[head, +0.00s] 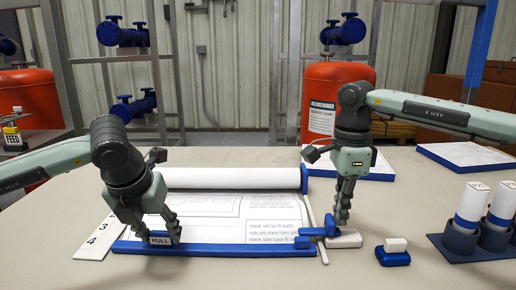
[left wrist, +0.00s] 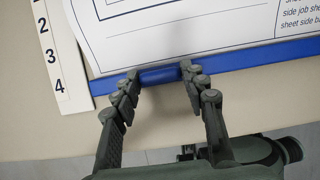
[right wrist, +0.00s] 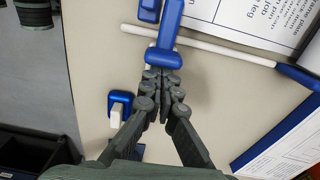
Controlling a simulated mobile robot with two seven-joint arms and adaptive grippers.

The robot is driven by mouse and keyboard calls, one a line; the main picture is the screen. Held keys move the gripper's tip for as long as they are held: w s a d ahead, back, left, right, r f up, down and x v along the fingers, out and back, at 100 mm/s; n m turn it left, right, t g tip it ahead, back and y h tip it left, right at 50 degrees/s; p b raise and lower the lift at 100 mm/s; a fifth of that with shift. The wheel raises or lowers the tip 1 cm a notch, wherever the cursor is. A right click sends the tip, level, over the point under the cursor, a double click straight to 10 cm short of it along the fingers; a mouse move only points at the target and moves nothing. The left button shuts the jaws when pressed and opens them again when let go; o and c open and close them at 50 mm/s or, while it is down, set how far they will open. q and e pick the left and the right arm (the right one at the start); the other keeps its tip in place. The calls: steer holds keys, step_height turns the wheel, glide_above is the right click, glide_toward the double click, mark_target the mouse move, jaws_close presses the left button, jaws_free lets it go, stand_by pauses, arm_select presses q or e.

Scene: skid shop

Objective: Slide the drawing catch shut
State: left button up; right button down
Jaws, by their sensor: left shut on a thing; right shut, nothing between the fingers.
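The drawing sheet (head: 215,212) lies unrolled on the table, with a blue bar (head: 225,250) along its near edge. My left gripper (head: 165,232) is shut on the bar at its PULL label; the left wrist view shows its fingers (left wrist: 162,72) on either side of the bar (left wrist: 250,55). The blue catch (head: 317,232) is at the bar's right end, beside a white block (head: 346,240). My right gripper (head: 341,220) is shut and empty, its tips at the near end of the catch (right wrist: 166,40); contact is unclear.
A blue block with a white top (head: 394,258) stands right of the catch. A rack of white tubes (head: 460,247) stands further right. A thin white rod (head: 317,228) lies by the sheet's right edge. A numbered strip (head: 98,240) lies at left. The front table is clear.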

arm_select(q)
steer(key=shift+s+f, duration=0.2)
arm_select(e)
step_height(320, 180, up, 8)
stand_by(0.9)
arm_select(q)
steer(key=shift+w, duration=0.35)
stand_by(0.5)
steer(key=o, duration=1.1)
steer(key=shift+r, duration=0.1)
steer(key=shift+w, duration=0.1)
steer(key=shift+r, duration=0.15)
steer(key=shift+r, duration=3.95)
